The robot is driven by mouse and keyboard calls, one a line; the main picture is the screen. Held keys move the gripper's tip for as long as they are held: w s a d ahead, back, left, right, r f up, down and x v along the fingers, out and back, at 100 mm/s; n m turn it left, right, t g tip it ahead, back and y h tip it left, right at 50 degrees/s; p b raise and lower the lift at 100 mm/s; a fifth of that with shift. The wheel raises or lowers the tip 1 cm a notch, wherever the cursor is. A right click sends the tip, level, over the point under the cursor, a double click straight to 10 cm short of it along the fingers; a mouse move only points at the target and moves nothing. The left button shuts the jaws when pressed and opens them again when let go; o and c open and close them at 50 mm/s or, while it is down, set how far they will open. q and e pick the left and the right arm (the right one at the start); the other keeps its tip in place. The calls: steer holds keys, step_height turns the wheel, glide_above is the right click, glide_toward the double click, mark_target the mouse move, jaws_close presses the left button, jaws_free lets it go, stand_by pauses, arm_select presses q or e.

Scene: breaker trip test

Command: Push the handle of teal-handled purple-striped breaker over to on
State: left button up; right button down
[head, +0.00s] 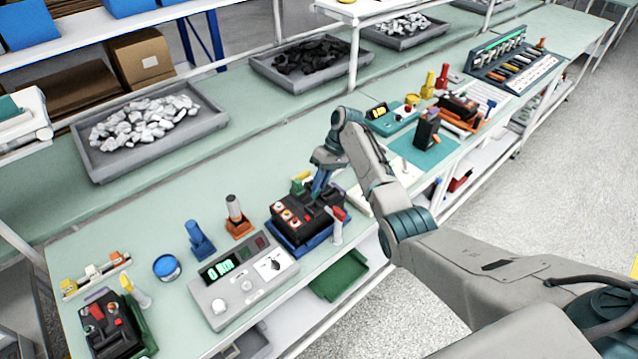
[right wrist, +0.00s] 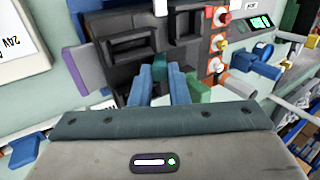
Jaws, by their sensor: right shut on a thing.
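The breaker (head: 290,222) is a black block in a blue holder on the pale green bench in the head view. In the right wrist view its black body (right wrist: 120,60) fills the upper middle, with a purple stripe (right wrist: 90,68) at its left edge. A small teal handle (right wrist: 160,62) stands up between the fingertips of my right gripper (right wrist: 162,75). My right gripper, also in the head view (head: 318,187), is over the breaker and shut on the teal handle. The fingers hide part of the handle. My left gripper is out of view.
A grey tester (head: 243,285) with a green display stands left of the breaker. A red-topped white tool (head: 338,228) stands close on its right. A blue stand (head: 199,240) and an orange-based one (head: 238,220) are behind the tester. Another breaker (head: 107,325) sits at far left.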

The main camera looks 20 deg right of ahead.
steer(key=shift+s+f, duration=0.1)
steer(key=shift+f, duration=0.05)
steer(key=c, duration=1.7)
jaws_free()
steer(key=shift+w+d+r, duration=0.15)
steer(key=shift+w+r, duration=0.05)
steer(key=shift+r, duration=0.05)
steer(key=b+v, duration=0.2)
steer(key=v, duration=0.2)
steer(key=shift+d+r+b, duration=0.1)
steer(key=shift+d+b, duration=0.05)
steer(key=shift+b, duration=0.25)
steer(key=p+v, duration=0.2)
steer(key=v, duration=0.4)
